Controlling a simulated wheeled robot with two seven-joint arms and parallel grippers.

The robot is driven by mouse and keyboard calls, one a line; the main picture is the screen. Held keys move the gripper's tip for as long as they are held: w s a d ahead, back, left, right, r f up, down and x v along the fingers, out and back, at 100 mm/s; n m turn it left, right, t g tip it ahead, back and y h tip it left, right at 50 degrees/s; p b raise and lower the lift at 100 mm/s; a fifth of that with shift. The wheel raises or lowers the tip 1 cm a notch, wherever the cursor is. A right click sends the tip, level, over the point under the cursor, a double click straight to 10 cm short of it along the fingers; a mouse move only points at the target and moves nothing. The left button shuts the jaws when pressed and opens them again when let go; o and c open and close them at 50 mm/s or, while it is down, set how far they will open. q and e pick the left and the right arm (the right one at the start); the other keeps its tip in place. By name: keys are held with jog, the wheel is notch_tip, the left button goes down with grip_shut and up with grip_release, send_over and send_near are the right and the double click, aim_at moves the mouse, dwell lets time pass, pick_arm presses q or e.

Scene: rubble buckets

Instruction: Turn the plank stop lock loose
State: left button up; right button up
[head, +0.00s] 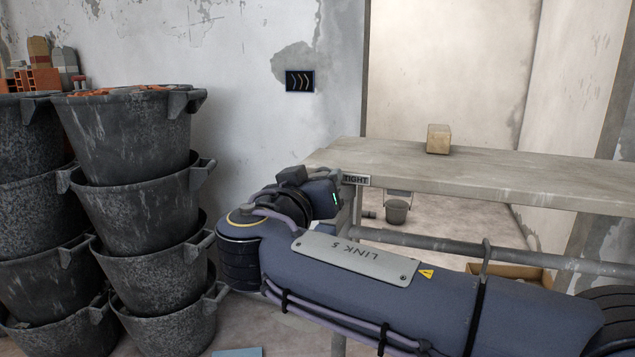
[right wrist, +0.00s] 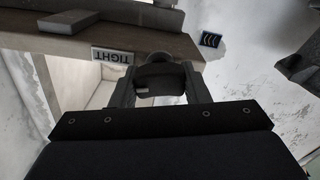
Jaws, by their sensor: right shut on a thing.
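The plank stop lock shows in the right wrist view as a dark rounded knob (right wrist: 162,80) at the plank's edge, beside a label reading TIGHT (right wrist: 113,55). My right gripper (right wrist: 160,72) has one finger on each side of the knob and is shut on it. My left gripper is not in view.
Tall stacks of black rubble buckets (head: 135,215) stand at the left, close to my right wrist. A pipe rail (head: 420,241) runs below the plank. A small bucket (head: 396,211) and a cardboard box (head: 512,271) are beyond it. A sign (head: 300,81) hangs on the wall.

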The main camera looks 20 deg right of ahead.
jog(key=n, duration=0.3)
jog(key=shift+n, duration=0.3)
jog(key=n+p, duration=0.2)
jog(key=n, duration=0.2)
jog(key=shift+n, duration=0.3)
jog(key=n+p, duration=0.2)
jog(key=n, duration=0.2)
jog(key=shift+p, duration=0.4)
jog(key=shift+a+f+n+p, duration=0.1)
jog(key=shift+n+p, duration=1.1)
jog(key=shift+n, duration=1)
jog(key=shift+f, duration=0.1)
jog(key=o, duration=1)
